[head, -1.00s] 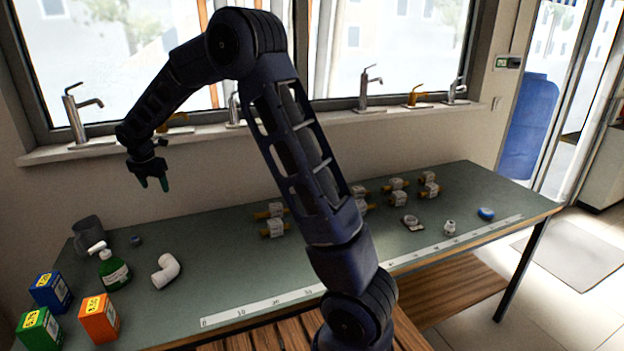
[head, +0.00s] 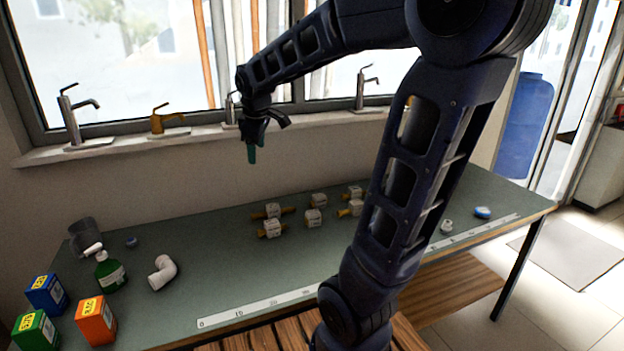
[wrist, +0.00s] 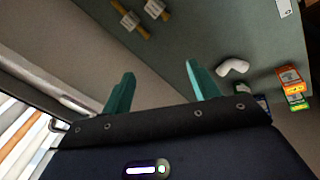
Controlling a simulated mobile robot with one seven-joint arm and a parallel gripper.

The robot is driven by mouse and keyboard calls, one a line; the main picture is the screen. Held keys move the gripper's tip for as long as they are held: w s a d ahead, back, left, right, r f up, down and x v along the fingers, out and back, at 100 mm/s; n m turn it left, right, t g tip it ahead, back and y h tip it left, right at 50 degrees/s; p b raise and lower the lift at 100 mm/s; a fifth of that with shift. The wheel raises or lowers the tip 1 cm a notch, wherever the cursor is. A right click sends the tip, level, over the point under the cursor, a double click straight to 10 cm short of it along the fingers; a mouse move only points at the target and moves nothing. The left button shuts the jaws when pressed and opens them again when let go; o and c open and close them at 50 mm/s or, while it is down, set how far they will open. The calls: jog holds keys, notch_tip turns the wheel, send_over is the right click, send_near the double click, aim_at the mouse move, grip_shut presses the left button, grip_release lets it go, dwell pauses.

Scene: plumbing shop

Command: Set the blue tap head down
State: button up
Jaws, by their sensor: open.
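My gripper (head: 252,154) is in the air above the back of the green table, in front of the window sill. In the wrist view its two teal fingers (wrist: 160,72) stand apart with nothing between them. A blue round piece (head: 482,212) lies on the table's right end, far from my gripper. A smaller dark blue piece (head: 131,242) lies at the left, near the grey mug. Both are small in view, and I cannot tell which is the blue tap head.
Several valves with brass ends (head: 271,228) stand mid-table. A white elbow pipe (head: 162,272), green bottle (head: 110,272), grey mug (head: 84,237) and small boxes (head: 96,320) are at the left. A ruler strip (head: 255,309) runs along the front edge. Taps (head: 70,115) line the sill.

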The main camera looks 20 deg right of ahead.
jog(key=s+d+f+m, duration=0.1)
jog(key=s+d+m, duration=0.3)
jog(key=s, duration=0.5)
jog(key=s+d+f+m, duration=0.2)
jog(key=s+d+m, duration=0.3)
jog(key=s+m, duration=0.2)
jog(key=shift+s+d+f+m+t, duration=0.25)
jog(key=shift+s+m+t, duration=0.05)
jog(key=shift+s, duration=0.8)
dwell(0.6)
